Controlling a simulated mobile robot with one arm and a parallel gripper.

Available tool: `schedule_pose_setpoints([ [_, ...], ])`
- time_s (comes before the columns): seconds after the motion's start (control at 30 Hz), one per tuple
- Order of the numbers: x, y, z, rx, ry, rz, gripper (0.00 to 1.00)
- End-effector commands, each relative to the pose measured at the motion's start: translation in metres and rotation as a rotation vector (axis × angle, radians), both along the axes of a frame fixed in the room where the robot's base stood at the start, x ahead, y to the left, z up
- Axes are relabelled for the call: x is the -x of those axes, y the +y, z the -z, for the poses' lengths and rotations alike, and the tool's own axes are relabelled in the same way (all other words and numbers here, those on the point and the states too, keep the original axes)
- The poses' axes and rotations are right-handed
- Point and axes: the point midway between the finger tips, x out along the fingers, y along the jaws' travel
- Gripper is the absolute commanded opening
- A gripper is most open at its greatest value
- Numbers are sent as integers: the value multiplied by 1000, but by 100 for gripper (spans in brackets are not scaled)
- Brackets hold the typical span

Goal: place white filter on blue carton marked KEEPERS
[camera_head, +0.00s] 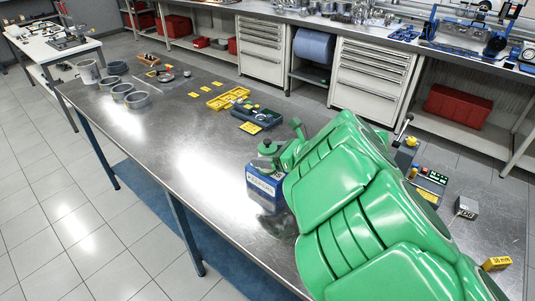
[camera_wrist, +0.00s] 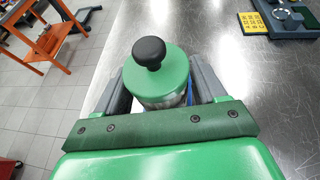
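The blue carton (camera_head: 263,186) with white KEEPERS lettering stands upright on the metal bench. A round green-topped piece with a knob (camera_head: 267,147) is at the carton's top; I cannot tell whether it touches the carton. In the wrist view this piece (camera_wrist: 163,74) has a green lid, a black knob and a pale side. My gripper (camera_head: 284,155) is beside it, with grey fingers (camera_wrist: 163,85) on either side of it. Whether the fingers press on it is unclear. I cannot make out a plainly white filter; my green arm hides part of the bench.
Behind the carton lie a blue tray (camera_head: 257,114), a yellow tray (camera_head: 228,98) and yellow cards. Grey rings (camera_head: 137,99) stand at the bench's far left end. A grey box (camera_head: 466,208) and a yellow box (camera_head: 496,263) are at right. Bench left of the carton is clear.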

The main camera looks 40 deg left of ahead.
Motion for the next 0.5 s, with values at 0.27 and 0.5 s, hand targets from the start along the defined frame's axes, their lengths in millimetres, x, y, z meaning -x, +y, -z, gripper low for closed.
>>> schedule_pose_setpoints([
  [0.27,0,0,0,-1,0,0,89],
  [0.5,-1,0,-4,-2,0,2,89],
])
